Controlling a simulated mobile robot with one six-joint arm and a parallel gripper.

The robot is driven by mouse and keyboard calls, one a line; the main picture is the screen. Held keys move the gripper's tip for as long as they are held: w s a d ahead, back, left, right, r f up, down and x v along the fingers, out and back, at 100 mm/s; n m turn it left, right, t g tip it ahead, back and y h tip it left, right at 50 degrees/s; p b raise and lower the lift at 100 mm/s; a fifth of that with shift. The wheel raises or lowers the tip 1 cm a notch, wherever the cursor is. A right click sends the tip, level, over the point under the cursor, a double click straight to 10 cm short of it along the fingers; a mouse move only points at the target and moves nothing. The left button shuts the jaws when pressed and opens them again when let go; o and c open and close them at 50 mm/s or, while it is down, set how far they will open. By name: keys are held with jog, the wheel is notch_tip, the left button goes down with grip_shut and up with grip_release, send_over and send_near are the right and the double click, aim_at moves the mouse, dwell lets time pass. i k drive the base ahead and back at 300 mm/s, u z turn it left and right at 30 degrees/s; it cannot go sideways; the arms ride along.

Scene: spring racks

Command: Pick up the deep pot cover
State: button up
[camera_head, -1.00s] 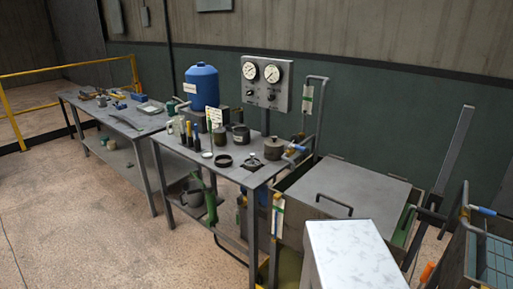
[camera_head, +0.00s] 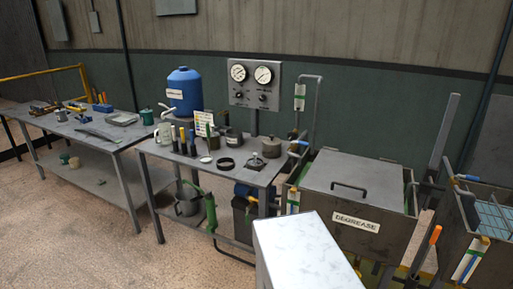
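Several small dark round vessels stand on the middle metal bench (camera_head: 178,153). One grey squat pot (camera_head: 271,149) near its right end seems to have a small knob on top, perhaps a cover. Another dark lidded pot (camera_head: 234,138) stands behind and left of it. An open dark ring or shallow dish (camera_head: 226,164) lies in front, with a small pale disc (camera_head: 206,160) to its left. At this size I cannot tell which piece is the deep pot cover. My gripper is not in view.
A pale-topped block (camera_head: 300,245) stands close in front of the bench's right end. A lidded tank marked DEGREASE (camera_head: 355,220) is to the right. A blue drum (camera_head: 185,88) and gauge panel (camera_head: 255,84) stand behind. Floor at lower left is clear.

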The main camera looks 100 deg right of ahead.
aim_at(271, 145)
jog(key=i, duration=1.05)
jog(key=u, duration=1.2)
jog(key=k, duration=0.15)
jog(key=z, duration=2.7)
jog(key=k, duration=0.15)
jog(key=z, duration=1.15)
jog(key=i, duration=0.3)
jog(key=z, duration=0.1)
